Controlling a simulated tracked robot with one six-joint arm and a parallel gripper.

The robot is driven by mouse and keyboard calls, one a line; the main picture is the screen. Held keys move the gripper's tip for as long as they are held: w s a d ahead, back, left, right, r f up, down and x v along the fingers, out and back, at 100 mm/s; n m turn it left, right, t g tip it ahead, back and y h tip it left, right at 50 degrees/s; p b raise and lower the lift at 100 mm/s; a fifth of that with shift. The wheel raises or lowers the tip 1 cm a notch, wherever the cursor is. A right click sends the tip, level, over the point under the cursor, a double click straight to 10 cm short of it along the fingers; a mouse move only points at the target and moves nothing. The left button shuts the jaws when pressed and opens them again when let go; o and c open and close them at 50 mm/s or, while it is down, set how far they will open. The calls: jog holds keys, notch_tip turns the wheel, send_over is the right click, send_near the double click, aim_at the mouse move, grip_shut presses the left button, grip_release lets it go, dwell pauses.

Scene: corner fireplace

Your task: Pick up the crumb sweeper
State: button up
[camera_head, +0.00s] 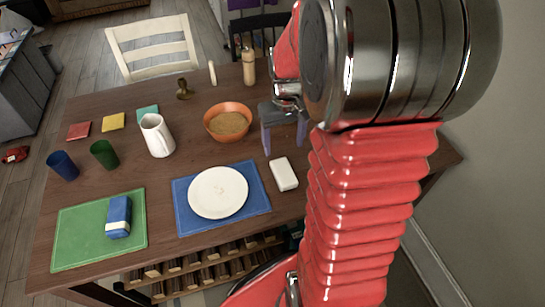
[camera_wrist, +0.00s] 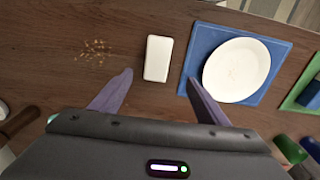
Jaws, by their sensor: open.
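A white rounded block (camera_head: 284,174), likely the crumb sweeper, lies flat on the wooden table just right of the blue placemat. It also shows in the wrist view (camera_wrist: 158,58), beyond my gripper and lined up with the gap between the fingers. My gripper (camera_head: 284,142) is open and empty, above the table and behind the block in the head view. Its two purple fingers (camera_wrist: 160,78) are spread wider than the block and do not appear to touch it. No part of the block's top is hidden in the head view.
Crumbs (camera_wrist: 95,51) lie left of the block in the wrist view. A white plate (camera_head: 218,192) sits on the blue placemat (camera_head: 184,219). An orange bowl (camera_head: 228,120) and white pitcher (camera_head: 157,136) stand farther back. A blue-and-white item (camera_head: 118,215) lies on a green placemat (camera_head: 73,240).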

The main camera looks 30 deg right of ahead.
jog(key=shift+d+f, duration=0.55)
jog(key=shift+f, duration=0.05)
send_over(284, 171)
notch_tip(284, 171, down, 8)
jog(key=shift+s+d+f, duration=0.1)
jog(key=shift+f, duration=0.2)
jog(key=shift+f, duration=0.15)
jog(key=shift+f, duration=2.5)
